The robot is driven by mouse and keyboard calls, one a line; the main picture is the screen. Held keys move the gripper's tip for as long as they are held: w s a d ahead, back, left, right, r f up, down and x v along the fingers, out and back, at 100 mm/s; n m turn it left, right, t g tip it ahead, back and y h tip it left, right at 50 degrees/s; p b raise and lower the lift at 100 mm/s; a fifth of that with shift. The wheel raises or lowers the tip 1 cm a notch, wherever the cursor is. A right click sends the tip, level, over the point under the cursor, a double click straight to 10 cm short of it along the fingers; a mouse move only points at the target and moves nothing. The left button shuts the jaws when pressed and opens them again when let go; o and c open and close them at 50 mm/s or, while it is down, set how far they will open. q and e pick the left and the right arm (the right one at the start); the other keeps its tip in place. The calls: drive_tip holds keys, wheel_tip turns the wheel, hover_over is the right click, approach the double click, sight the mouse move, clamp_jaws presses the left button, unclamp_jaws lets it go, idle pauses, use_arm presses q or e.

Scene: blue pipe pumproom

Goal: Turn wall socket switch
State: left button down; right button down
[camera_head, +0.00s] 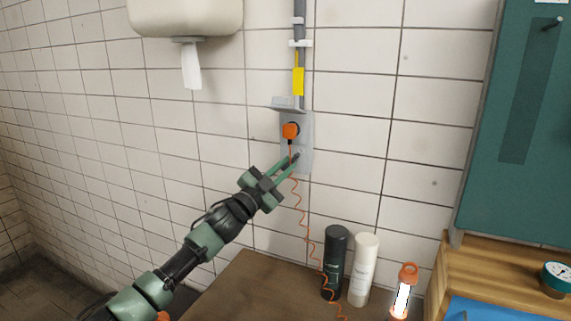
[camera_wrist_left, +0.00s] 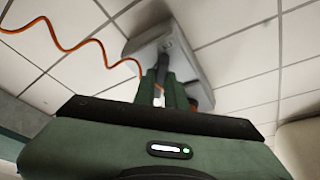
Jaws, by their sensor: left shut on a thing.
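The grey wall socket (camera_head: 308,132) is fixed on the white tiled wall, and it also shows in the left wrist view (camera_wrist_left: 188,48). An orange plug (camera_head: 290,130) sits in its upper part, with an orange coiled cord hanging from it. My left gripper (camera_head: 294,161) is at the lower part of the socket, its fingers shut on the switch (camera_wrist_left: 165,44) there. The fingers hide most of the switch, so its turned position cannot be told. In the left wrist view the gripper fingers (camera_wrist_left: 164,84) reach up to the socket face. My right gripper is not in view.
A dark bottle (camera_head: 335,262), a white bottle (camera_head: 362,270) and an orange lantern (camera_head: 404,292) stand below, right of the arm. A paper dispenser (camera_head: 186,16) hangs upper left. A green cabinet (camera_head: 525,120) is at right. The orange cord (camera_head: 302,215) hangs close beside the gripper.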

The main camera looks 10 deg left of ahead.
use_arm(q)
drive_tip(key=m+g+p, duration=0.1)
drive_tip(key=m+p, duration=0.1)
drive_tip(key=m, duration=0.1)
drive_tip(key=m+g+p, duration=0.1)
drive_tip(key=m+p, duration=0.2)
drive_tip(key=m+g+p, duration=0.1)
drive_tip(key=m+p, duration=0.2)
drive_tip(key=shift+a+r+h, duration=0.15)
drive_tip(key=shift+r+h, duration=0.25)
drive_tip(key=shift+f+m+g+p, duration=0.2)
drive_tip(key=shift+m+g+p, duration=0.4)
drive_tip(key=shift+m+p, duration=0.45)
drive_tip(key=c, duration=1.5)
unclamp_jaws()
drive_tip(key=shift+o, duration=0.2)
drive_tip(key=shift+r, duration=0.1)
